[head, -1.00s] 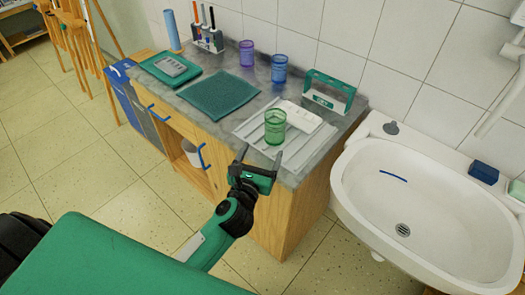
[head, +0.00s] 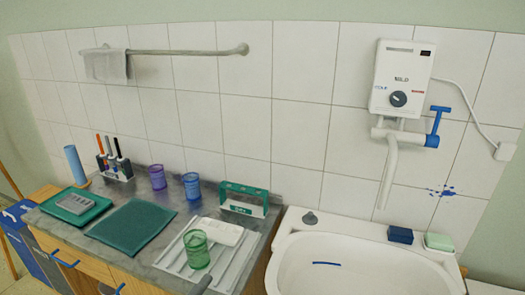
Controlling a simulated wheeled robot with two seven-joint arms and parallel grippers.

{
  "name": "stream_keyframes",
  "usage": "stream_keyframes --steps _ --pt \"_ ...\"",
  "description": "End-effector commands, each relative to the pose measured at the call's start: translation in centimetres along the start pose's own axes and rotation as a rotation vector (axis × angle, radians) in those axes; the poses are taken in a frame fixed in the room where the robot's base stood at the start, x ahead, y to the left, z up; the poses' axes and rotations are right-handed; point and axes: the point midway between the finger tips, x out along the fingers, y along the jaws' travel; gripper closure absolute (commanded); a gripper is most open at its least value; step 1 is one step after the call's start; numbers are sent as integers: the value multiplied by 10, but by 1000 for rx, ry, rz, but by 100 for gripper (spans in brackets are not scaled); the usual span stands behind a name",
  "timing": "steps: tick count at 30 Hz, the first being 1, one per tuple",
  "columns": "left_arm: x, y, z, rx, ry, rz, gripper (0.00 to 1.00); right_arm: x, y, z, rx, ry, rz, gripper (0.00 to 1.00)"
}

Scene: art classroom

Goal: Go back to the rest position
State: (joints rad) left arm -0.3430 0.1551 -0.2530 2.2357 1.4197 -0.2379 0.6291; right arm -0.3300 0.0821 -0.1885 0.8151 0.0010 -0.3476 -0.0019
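My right gripper is not in view. The green cup (head: 196,250) stands upright on the white ribbed drainer (head: 174,259), apart from that tip. A purple cup (head: 157,177) and a blue cup (head: 191,186) stand further back on the counter.
The counter (head: 160,211) also holds a green mat (head: 136,226), a green tray (head: 75,203), a pen holder (head: 116,169) and a green-white rack (head: 244,200). A sink (head: 345,260) stands to the right. A water heater (head: 401,80) and towel rail (head: 190,51) are on the wall.

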Motion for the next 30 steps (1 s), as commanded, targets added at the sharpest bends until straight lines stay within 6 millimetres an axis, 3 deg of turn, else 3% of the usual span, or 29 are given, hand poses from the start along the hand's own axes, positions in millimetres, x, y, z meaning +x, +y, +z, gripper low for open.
stream_keyframes --steps 3,7,11,15,20,27,29,30 --pt "-16 -25 21 289 -110 -159 22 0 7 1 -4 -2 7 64" --pt "-41 -59 29 590 -220 -365 22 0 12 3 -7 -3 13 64" --pt "-76 -91 20 859 -321 -605 22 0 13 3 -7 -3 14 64" --pt "-124 -116 -2 1089 -418 -890 22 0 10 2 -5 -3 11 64" --pt "-176 -124 -27 1237 -498 -1174 22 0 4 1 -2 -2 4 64" --pt "-242 -114 -54 1326 -576 -1525 22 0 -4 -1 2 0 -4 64" --pt "-258 -109 -59 1331 -592 -1609 22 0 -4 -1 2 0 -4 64" --pt "-255 -122 -64 1326 -598 -1604 22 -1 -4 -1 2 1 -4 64"
